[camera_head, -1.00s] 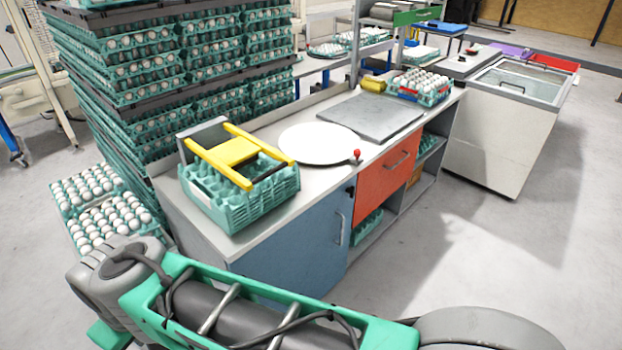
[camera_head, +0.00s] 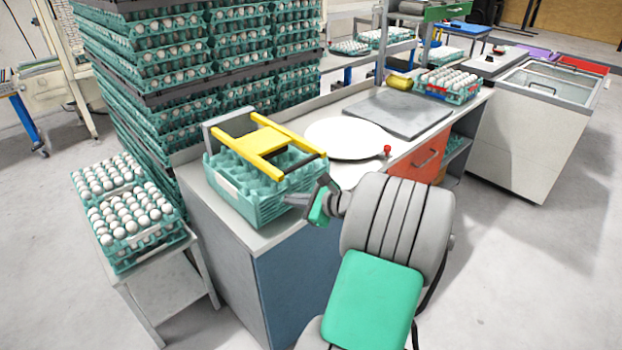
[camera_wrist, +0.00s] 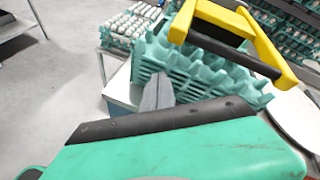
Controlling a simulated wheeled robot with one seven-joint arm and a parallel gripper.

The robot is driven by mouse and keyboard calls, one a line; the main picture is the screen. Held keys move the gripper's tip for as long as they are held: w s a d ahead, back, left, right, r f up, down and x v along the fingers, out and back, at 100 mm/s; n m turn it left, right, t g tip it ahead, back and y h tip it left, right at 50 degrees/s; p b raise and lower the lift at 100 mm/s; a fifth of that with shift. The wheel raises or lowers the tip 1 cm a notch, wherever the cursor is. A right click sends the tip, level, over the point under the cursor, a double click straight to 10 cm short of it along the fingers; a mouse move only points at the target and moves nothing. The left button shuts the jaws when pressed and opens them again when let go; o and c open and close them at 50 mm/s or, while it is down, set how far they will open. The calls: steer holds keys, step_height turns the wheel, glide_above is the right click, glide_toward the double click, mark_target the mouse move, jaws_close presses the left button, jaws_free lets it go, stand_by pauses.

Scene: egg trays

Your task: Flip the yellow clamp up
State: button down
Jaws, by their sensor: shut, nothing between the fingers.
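The yellow clamp (camera_head: 262,143) lies over the top of a stack of empty teal egg trays (camera_head: 260,202) on the near left end of the counter. It is a yellow frame with a dark crossbar, joined to a grey upright at the back left. In the wrist view the clamp (camera_wrist: 240,28) shows at the upper right above the trays (camera_wrist: 190,72). My gripper (camera_head: 293,199) is shut and empty at the right side of the tray stack, below the clamp's front end. In the wrist view its grey fingers (camera_wrist: 157,92) point at the trays; contact cannot be told.
A white round plate (camera_head: 345,138) with a red knob and a grey slab (camera_head: 398,112) lie farther along the counter. Filled egg trays (camera_head: 130,225) stand on a low table at the left. Tall egg tray stacks (camera_head: 200,80) rise behind.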

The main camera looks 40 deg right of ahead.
steer(key=s+d+m+t+h, duration=0.2)
steer(key=s+d+m+t, duration=0.1)
steer(key=s+d+m, duration=0.45)
steer(key=w+d+r+p, duration=0.1)
steer(key=w+r, duration=0.2)
steer(key=w, duration=0.7)
steer(key=shift+w+r+p, duration=0.15)
steer(key=shift+w+p, duration=0.2)
steer(key=shift+w, duration=0.05)
steer(key=shift+d+r, duration=0.1)
steer(key=shift+r, duration=0.05)
